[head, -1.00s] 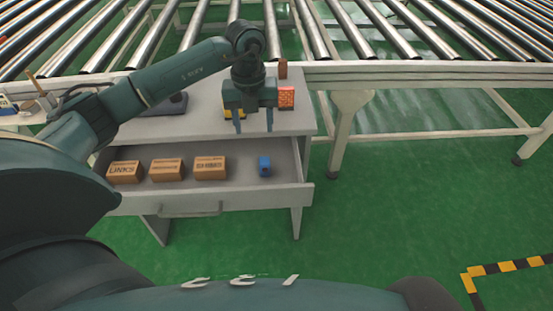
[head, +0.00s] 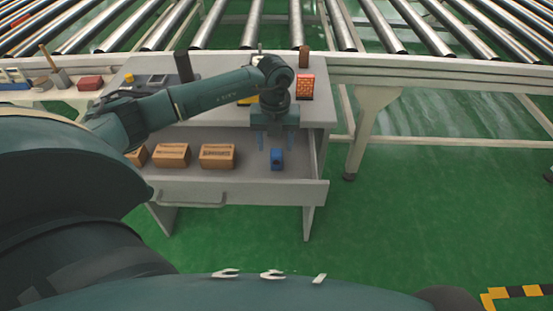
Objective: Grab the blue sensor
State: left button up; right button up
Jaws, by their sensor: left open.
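The blue sensor (head: 277,160) is a small blue block standing in the right part of the open drawer (head: 243,191). My left gripper (head: 274,139) reaches over the desk from the left and points down above the drawer. Its two fingers are apart and empty, just above and behind the blue sensor in the picture. I cannot tell whether the fingertips touch it. My right gripper does not show.
Several brown boxes (head: 217,156) lie in the drawer to the left of the sensor. The desk top (head: 322,112) carries a red patterned box (head: 305,87). A roller conveyor (head: 420,68) runs behind. Green floor (head: 420,220) is clear on the right.

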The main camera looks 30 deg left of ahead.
aim_at(277, 152)
pick_arm(q)
jog(key=f, duration=0.4)
jog(key=shift+w+f, duration=0.25)
jog(key=shift+f, duration=0.1)
jog(key=c, duration=1.1)
jog(key=shift+r, duration=0.1)
